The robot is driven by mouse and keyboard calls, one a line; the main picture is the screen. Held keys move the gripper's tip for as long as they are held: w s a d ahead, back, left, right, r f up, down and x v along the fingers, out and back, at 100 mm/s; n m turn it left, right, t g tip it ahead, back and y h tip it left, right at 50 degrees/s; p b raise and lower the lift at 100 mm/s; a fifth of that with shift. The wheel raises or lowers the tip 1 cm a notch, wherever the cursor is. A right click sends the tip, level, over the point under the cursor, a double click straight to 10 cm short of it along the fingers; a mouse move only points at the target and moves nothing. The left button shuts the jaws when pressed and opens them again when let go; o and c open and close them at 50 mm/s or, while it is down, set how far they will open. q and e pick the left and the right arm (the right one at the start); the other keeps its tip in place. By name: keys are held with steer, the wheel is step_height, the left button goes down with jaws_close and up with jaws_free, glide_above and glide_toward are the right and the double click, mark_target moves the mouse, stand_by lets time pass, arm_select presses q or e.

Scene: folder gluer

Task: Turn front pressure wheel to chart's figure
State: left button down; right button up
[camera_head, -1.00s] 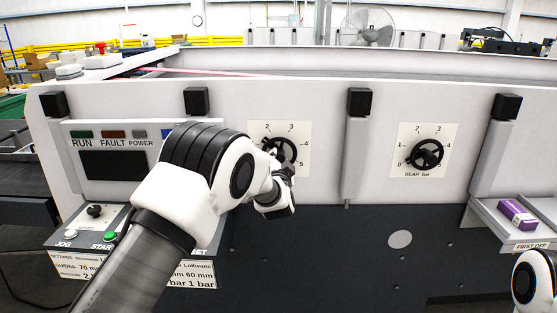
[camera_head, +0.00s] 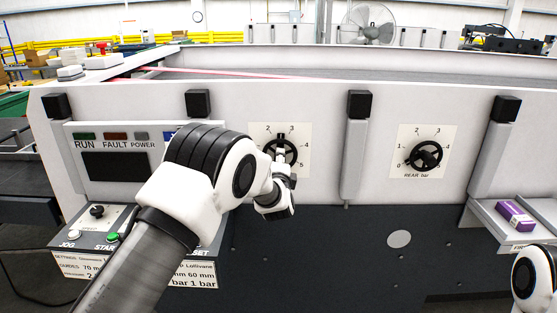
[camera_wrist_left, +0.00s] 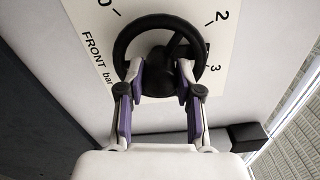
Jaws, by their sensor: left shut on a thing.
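The front pressure wheel (camera_head: 279,152) is a black handwheel on a white dial plate in the middle of the machine's front panel. In the left wrist view the wheel (camera_wrist_left: 125,45) shows its rim and a dark pointer-like part toward the space between 2 and 3. My left gripper (camera_head: 283,170) reaches it from below, its purple-lined fingers (camera_wrist_left: 160,72) shut on the near part of the wheel. The gripped spot is partly hidden between the fingers. The settings chart (camera_head: 75,266) hangs below the control box, its middle covered by my left arm. My right gripper is out of view.
The rear pressure wheel (camera_head: 426,156) sits to the right on a similar dial. Light posts with black caps (camera_head: 359,103) stand out from the panel between the dials. A purple carton (camera_head: 515,216) lies on a shelf at right. The control box (camera_head: 95,222) is at left.

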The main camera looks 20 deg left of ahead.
arm_select(q)
steer(key=m, duration=0.4)
steer(key=shift+r+p, duration=0.15)
steer(key=shift+p, duration=0.15)
stand_by(0.4)
steer(key=c, duration=0.8)
jaws_free()
steer(key=shift+d, duration=0.1)
steer(key=shift+o, duration=0.2)
steer(key=v, duration=1.2)
